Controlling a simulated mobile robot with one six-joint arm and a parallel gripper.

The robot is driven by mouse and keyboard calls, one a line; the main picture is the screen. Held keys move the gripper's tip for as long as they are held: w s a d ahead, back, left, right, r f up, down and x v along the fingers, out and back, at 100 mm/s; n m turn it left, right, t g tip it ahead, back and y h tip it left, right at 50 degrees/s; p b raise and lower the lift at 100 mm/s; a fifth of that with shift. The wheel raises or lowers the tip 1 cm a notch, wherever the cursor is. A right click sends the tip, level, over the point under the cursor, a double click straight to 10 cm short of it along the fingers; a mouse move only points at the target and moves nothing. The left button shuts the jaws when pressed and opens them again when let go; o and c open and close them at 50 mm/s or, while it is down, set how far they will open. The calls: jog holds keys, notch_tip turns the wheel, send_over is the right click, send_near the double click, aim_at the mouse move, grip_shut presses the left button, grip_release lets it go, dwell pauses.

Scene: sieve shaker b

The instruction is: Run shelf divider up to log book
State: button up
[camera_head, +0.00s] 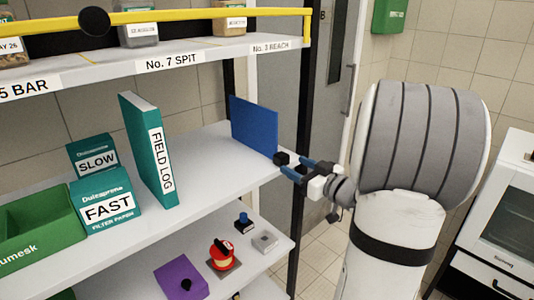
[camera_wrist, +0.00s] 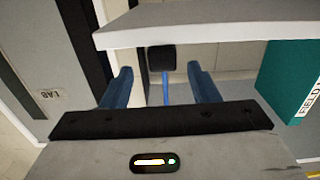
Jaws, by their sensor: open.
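The shelf divider (camera_head: 253,125) is a blue upright panel on the middle shelf, with a black block (camera_head: 281,158) at its front edge. In the wrist view the divider (camera_wrist: 165,90) shows edge-on as a thin blue strip with the black block (camera_wrist: 161,59) beside its end. The log book (camera_head: 150,150) is a teal upright binder marked FIELD LOG, left of the divider with bare shelf between; it also shows in the wrist view (camera_wrist: 290,80) at the right. My gripper (camera_head: 288,167) is open at the black block. Its blue fingers (camera_wrist: 160,72) appear either side of it; contact is unclear.
Green FAST (camera_head: 107,190) and SLOW (camera_head: 92,155) filter boxes and a green bin (camera_head: 45,222) stand left of the log book. A labelled shelf (camera_head: 160,62) is above. The lower shelf holds a purple box (camera_head: 181,278) and small items. A black post stands behind.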

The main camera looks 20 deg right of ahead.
aim_at(278, 157)
jog(key=shift+p+x, duration=0.9)
jog(key=shift+x, duration=2.95)
jog(key=shift+a+r, duration=0.1)
jog(key=shift+a, duration=0.05)
grip_shut()
